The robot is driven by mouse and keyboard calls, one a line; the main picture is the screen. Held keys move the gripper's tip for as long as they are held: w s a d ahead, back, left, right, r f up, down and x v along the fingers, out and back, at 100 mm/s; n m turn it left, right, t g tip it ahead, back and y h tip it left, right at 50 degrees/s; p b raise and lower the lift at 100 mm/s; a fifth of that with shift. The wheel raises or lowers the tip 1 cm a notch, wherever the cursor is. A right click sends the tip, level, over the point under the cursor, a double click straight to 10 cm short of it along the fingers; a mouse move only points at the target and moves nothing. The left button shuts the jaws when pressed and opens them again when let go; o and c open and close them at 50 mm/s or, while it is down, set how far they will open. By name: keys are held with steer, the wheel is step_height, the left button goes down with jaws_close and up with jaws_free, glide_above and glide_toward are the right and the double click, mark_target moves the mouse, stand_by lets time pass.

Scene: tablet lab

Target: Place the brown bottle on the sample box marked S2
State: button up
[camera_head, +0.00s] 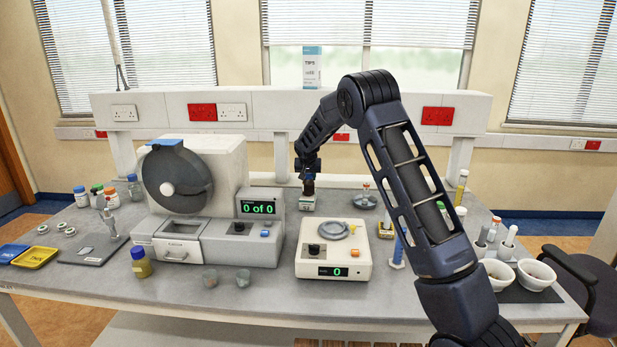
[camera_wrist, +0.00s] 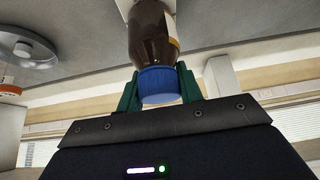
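The brown bottle (camera_head: 308,187) has a blue cap and a pale label, and stands upright at the back of the bench. It also shows in the wrist view (camera_wrist: 150,38), where its base meets a white box (camera_wrist: 126,5). That box is the small pale sample box (camera_head: 307,204) under the bottle in the head view; its marking is too small to read. My gripper (camera_head: 308,172) is above the bottle, pointing down. In the wrist view its green fingers (camera_wrist: 160,90) are close on both sides of the blue cap, apparently shut on it.
A white device with a "0" display (camera_head: 333,250) stands in front of the box, with a larger "0 of 0" machine (camera_head: 195,195) to the left. A round metal dish (camera_head: 365,201) lies right of the box. White mortars (camera_head: 536,272) stand at the right.

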steer(key=o, duration=0.4)
steer(key=shift+r, duration=0.1)
steer(key=v, duration=1.2)
steer(key=s+d+r+g, duration=0.1)
steer(key=s+d+r, duration=0.5)
steer(key=s+d, duration=0.55)
steer(key=s+d+r, duration=0.7)
steer(key=s+d, duration=0.2)
steer(key=d, duration=0.5)
steer(key=s+d+f, duration=0.1)
steer(key=s+d, duration=0.2)
steer(key=s, duration=0.7)
steer(key=s+d+f, duration=0.2)
steer(key=s+d, duration=0.2)
steer(key=s, duration=0.6)
steer(key=s+d+f+g, duration=0.1)
steer(key=s+d, duration=0.3)
steer(key=s, duration=0.6)
steer(key=shift+s+d+f, duration=0.15)
steer(key=shift+s+f, duration=0.2)
steer(key=shift+f, duration=0.1)
